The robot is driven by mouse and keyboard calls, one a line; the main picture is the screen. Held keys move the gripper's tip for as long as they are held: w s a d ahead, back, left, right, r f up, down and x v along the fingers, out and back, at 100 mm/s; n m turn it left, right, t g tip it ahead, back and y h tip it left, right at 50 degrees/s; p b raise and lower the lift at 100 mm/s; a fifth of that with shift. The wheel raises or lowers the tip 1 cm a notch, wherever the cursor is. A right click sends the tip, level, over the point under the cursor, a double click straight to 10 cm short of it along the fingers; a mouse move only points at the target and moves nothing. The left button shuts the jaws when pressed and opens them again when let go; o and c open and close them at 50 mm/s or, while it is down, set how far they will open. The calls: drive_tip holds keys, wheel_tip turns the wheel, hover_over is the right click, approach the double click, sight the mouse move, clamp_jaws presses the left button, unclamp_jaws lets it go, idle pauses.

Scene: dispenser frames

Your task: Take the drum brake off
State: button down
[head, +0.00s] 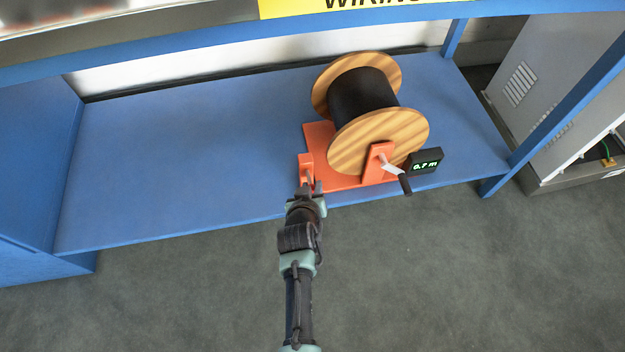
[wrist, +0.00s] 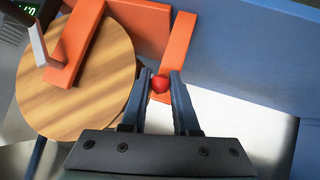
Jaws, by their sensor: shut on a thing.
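The drum (head: 375,140) is a wooden-flanged spool wound with black cable, standing in an orange frame (head: 345,182) on the blue shelf. Its wooden flange (wrist: 85,80) fills the left of the wrist view. A round red knob (wrist: 160,84), which I take for the brake lever's end, sits between my fingertips beside an orange upright (wrist: 179,50). My gripper (head: 313,187) is shut on this knob at the frame's front left corner. The knob is not clear in the head view, and the lever's position cannot be told.
A crank (head: 403,182) with a black handle sticks out at the drum's front right. A small black display (head: 426,161) beside it reads 0.7 m. The blue shelf (head: 190,145) is bare to the left. Blue posts and a grey cabinet (head: 545,80) stand at right.

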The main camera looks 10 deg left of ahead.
drive_tip(key=shift+w+r+g+p, duration=0.25)
drive_tip(key=shift+r+g+p, duration=0.6)
drive_tip(key=shift+p, duration=0.35)
drive_tip(key=shift+f+g+h, duration=0.15)
drive_tip(key=shift+g+h, duration=0.1)
drive_tip(key=shift+h, duration=0.05)
drive_tip(key=c, duration=0.7)
unclamp_jaws()
drive_tip(key=shift+o, duration=0.2)
drive_tip(key=shift+s+a, duration=0.1)
drive_tip(key=p+v, duration=0.7)
drive_tip(key=v, duration=0.6)
drive_tip(key=shift+p, duration=0.35)
drive_tip(key=shift+f, duration=0.1)
